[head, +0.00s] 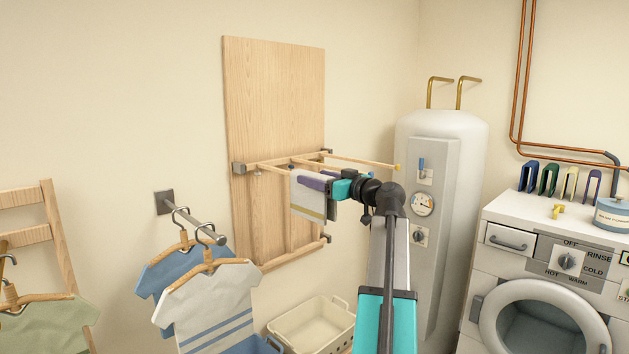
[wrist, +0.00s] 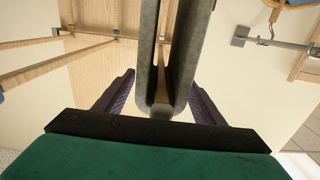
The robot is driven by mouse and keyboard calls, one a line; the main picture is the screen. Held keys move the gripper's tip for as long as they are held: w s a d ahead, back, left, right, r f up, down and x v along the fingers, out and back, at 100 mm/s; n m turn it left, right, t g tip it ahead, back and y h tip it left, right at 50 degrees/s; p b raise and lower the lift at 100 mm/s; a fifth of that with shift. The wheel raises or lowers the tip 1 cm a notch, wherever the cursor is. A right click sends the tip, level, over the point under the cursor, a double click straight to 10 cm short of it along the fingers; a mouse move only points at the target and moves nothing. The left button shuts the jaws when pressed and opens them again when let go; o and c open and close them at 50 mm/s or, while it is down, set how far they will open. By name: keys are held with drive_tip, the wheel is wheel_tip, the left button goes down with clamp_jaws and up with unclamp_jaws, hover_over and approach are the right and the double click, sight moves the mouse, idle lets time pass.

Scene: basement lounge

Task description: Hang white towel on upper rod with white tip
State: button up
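The white towel (head: 307,196), with an olive stripe near its lower edge, hangs folded at the wall-mounted wooden rack (head: 275,120). In the wrist view the towel (wrist: 183,60) looks grey in shade, its two layers spread apart above a narrow closed end. A brown strip shows between them; I cannot tell whether this is the rod inside the fold. My gripper (wrist: 162,85) has its purple fingers apart, one on each side of the towel, with a gap at the left finger. It reaches the towel's top from the right in the head view (head: 315,182). No white tip is clearly visible.
A rod with a yellow tip (head: 397,167) juts out right of the towel, near my arm. A hook bar (head: 205,229) with hanging shirts is at left. A cream basket (head: 312,325) sits below. The water heater (head: 462,200) stands to the right.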

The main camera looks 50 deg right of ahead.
idle(0.3)
drive_tip(key=shift+s, duration=0.2)
drive_tip(key=s+a+b, duration=0.1)
drive_tip(key=s+b, duration=0.1)
drive_tip(key=s, duration=1.1)
drive_tip(key=shift+s+b, duration=0.2)
drive_tip(key=shift+b, duration=0.1)
